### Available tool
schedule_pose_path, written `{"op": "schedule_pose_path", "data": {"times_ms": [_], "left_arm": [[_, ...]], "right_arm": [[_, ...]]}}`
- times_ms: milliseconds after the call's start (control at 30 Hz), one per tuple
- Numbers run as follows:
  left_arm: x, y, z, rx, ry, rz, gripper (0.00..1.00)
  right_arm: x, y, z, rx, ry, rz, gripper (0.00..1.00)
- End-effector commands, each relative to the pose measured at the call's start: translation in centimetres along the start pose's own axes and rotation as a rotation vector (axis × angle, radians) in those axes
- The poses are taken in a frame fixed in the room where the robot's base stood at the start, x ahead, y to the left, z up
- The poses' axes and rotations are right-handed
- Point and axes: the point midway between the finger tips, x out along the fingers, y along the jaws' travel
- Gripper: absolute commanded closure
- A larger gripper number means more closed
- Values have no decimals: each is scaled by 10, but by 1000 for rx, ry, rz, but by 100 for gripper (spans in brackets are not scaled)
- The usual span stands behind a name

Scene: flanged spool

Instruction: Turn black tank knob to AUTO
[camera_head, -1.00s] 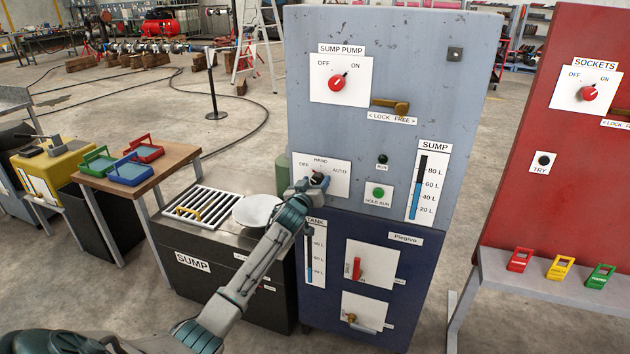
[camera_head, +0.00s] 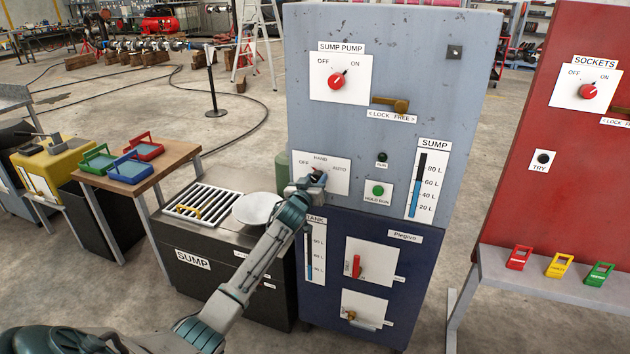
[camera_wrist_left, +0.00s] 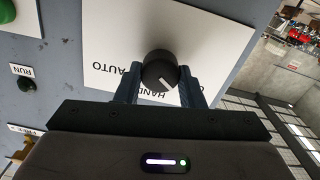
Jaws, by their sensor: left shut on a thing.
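The black knob (camera_wrist_left: 160,72) sits on a white plate (camera_head: 337,186) marked OFF, HAND and AUTO on the grey cabinet. My left gripper (camera_head: 318,178) is at this knob and covers most of it in the head view. In the left wrist view the gripper's two fingers (camera_wrist_left: 160,80) stand on either side of the knob, shut on it. A white mark on the knob points toward the lower right of that view. The AUTO lettering (camera_wrist_left: 108,68) shows upside down at the left, and HAND is partly covered by the gripper. My right gripper is not in view.
A green HOLD RUN button (camera_head: 378,191) and a SUMP gauge (camera_head: 420,186) are right of the knob plate. A red SUMP PUMP knob (camera_head: 336,82) and a brass lock handle (camera_head: 391,104) are above.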

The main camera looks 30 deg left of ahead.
Motion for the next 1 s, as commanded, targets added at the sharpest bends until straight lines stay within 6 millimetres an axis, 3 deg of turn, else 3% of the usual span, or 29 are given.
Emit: {"op": "schedule_pose_path", "data": {"times_ms": [1000], "left_arm": [[0, 3, -1, 918, 0, 0, 88]], "right_arm": [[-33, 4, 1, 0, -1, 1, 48]]}}
